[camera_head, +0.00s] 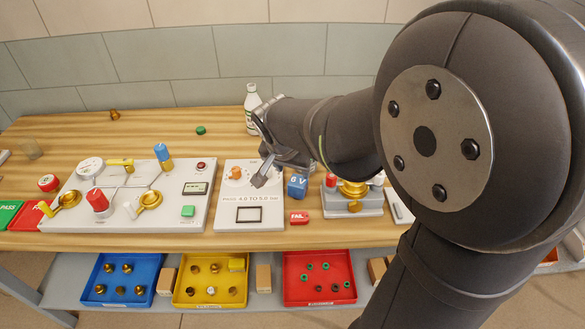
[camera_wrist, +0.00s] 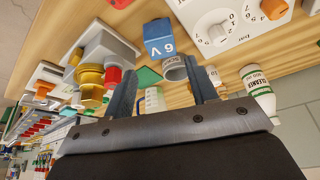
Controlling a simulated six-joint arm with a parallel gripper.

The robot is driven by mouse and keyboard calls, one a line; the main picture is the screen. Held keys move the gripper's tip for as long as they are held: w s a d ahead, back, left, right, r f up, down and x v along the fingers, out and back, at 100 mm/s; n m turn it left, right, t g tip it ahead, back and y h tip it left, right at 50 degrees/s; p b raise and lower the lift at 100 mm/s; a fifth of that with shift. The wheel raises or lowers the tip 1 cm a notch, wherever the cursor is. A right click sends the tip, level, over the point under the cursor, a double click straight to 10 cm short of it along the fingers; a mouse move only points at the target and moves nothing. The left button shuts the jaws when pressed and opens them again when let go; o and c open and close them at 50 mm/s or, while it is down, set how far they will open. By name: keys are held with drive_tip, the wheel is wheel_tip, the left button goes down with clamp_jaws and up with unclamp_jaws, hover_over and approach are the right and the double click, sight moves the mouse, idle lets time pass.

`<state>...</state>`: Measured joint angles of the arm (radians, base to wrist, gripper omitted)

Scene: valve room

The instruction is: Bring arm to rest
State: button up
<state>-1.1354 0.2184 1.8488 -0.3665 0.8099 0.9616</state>
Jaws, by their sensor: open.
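My arm reaches in from the right in the head view, over the right part of the wooden workbench (camera_head: 215,130). Whether the fingertips touch the panel cannot be told.
A valve board (camera_head: 125,225) with red and blue handles stands left of the panel. A white bottle (camera_head: 252,100) stands behind. Blue, yellow and red trays sit below.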

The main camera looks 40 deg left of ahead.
sight(297, 183)
drive_tip(key=x, duration=1.2)
drive_tip(key=shift+f, duration=0.1)
